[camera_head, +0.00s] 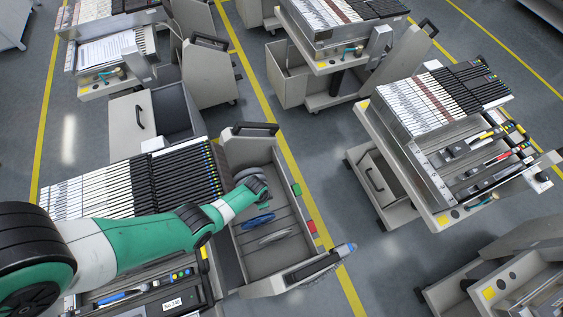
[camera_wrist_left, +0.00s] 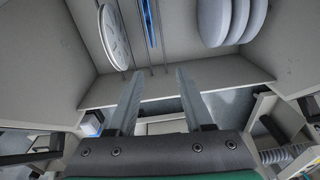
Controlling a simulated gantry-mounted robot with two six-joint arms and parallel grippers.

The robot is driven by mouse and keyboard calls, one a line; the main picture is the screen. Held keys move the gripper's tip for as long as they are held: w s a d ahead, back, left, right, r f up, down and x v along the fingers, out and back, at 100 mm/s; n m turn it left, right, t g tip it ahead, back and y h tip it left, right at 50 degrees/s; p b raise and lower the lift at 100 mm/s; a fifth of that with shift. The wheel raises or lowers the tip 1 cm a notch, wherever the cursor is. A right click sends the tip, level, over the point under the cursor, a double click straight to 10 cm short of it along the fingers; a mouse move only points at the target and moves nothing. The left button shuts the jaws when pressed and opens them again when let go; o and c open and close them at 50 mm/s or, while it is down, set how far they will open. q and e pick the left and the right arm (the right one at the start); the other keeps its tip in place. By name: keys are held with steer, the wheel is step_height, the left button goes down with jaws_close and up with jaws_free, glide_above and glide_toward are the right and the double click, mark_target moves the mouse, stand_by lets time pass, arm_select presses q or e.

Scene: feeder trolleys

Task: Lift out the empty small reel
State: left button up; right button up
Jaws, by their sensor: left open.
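In the left wrist view a pale slim reel (camera_wrist_left: 114,38) stands tilted at the left, and a blue reel (camera_wrist_left: 150,22) is seen nearly edge-on between thin rods. Several thicker grey-white reels (camera_wrist_left: 212,22) stand at the right. In the head view the blue reel (camera_head: 258,221) and the pale reel (camera_head: 277,237) sit in the open grey bin (camera_head: 301,258). My left gripper (camera_wrist_left: 160,74) is open and empty, its fingers apart from the reels. In the head view my left arm reaches over the bin and its fingers are not clear. I cannot tell which reel is the empty small one.
The bin's walls enclose the reels, with a black handle (camera_head: 255,127) at its far end. A feeder bank (camera_head: 135,185) stands left of the bin. Another trolley (camera_head: 435,190) stands at the right, across a clear floor aisle.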

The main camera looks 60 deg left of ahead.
arm_select(q)
steer(key=b, duration=0.2)
glide_above(258, 219)
steer(key=w, duration=0.2)
step_height(258, 219, down, 5)
steer(key=f, duration=0.1)
steer(key=s+f+b, duration=0.1)
steer(key=s+f+g, duration=0.1)
steer(key=shift+s+a+f+n+b, duration=0.1)
steer(key=shift+a+n+b, duration=0.15)
steer(key=shift+n+b, duration=0.1)
steer(key=shift+s+a+f, duration=0.1)
steer(key=shift+a, duration=0.1)
steer(key=shift+d+f, duration=0.1)
steer(key=shift+d, duration=0.05)
steer(key=f+b, duration=0.3)
steer(key=b, duration=0.1)
steer(key=f+b, duration=0.8)
steer(key=shift+w+f, duration=0.2)
steer(key=shift+w, duration=0.05)
steer(key=shift+r, duration=0.15)
arm_select(e)
step_height(258, 219, down, 17)
steer(key=shift+d+f+h, duration=0.2)
steer(key=shift+h, duration=0.1)
arm_select(q)
jaws_close()
